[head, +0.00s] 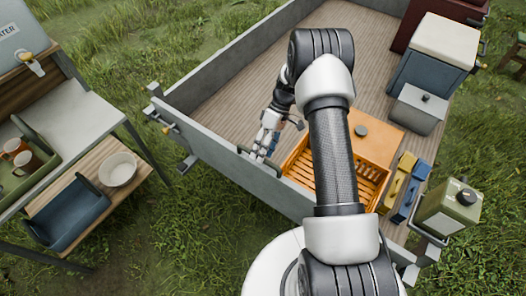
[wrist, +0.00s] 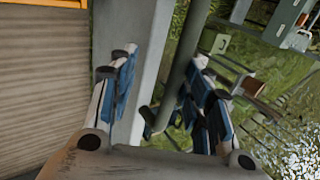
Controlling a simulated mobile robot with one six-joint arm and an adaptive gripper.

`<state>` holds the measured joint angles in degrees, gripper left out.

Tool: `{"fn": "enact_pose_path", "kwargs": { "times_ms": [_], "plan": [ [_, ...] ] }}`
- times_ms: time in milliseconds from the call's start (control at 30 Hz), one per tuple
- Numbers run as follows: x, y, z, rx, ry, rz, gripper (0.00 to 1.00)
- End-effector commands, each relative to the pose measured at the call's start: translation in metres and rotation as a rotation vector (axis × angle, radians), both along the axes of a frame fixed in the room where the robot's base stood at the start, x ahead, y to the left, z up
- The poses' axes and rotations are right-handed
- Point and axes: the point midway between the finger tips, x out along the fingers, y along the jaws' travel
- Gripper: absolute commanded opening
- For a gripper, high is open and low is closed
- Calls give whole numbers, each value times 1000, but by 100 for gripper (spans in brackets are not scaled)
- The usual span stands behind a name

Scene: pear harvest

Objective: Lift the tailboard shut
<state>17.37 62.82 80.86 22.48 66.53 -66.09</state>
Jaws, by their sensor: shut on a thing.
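The tailboard (head: 215,150) is the grey panel along the trailer's near side. It stands up, with its top edge running close to the corner post at its left end. A dark bar handle (head: 270,166) sits at its top edge. My gripper (head: 262,150) reaches down over this edge and is shut on the handle. In the wrist view, the grey tailboard (wrist: 150,50) and the handle bar (wrist: 195,45) pass between my gripper's fingers (wrist: 165,105). The exact finger contact is hard to make out. My arm hides the tailboard's right part in the head view.
A latch (head: 168,130) is at the trailer's left corner. An orange crate (head: 300,165) stands on the wooden bed just behind the tailboard. Blue and yellow cases (head: 405,190) and a green can (head: 448,207) are at right. A table (head: 75,135) and bench stand left, on grass.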

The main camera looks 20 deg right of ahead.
Motion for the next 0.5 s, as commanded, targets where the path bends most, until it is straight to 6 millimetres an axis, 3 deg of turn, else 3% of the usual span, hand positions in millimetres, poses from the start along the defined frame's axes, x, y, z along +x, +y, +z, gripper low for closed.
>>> {"fn": "enact_pose_path", "kwargs": {
  "times_ms": [33,500],
  "plan": [
    [8,-8,6,-11,-21,-5,35],
    [31,-46,81,-6,-9,-2,35]
  ]
}}
